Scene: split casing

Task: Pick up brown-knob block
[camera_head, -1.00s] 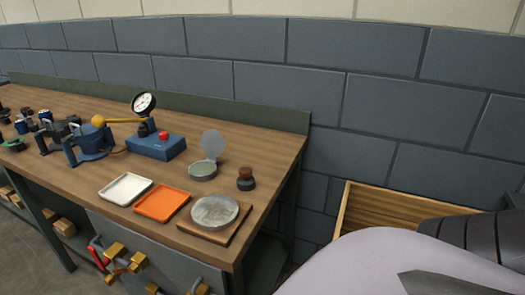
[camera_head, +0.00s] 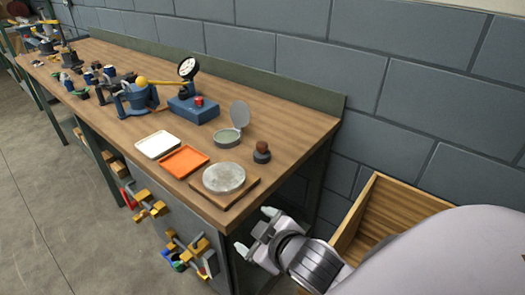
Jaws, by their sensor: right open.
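The brown-knob block (camera_head: 262,152) stands upright near the right end of the wooden workbench (camera_head: 285,125). It has a dark base and a rounded brown knob on top. My right gripper (camera_head: 253,228) is open and empty. In the picture it shows below and in front of the bench's right end, apart from the block. My left gripper is not in view.
Close to the block are an open round tin (camera_head: 228,137) and a grey disc (camera_head: 224,178) on a wooden board. An orange tray (camera_head: 184,161), a white tray (camera_head: 158,145) and a blue gauge stand (camera_head: 194,108) lie further left. A wooden crate (camera_head: 385,215) is at right.

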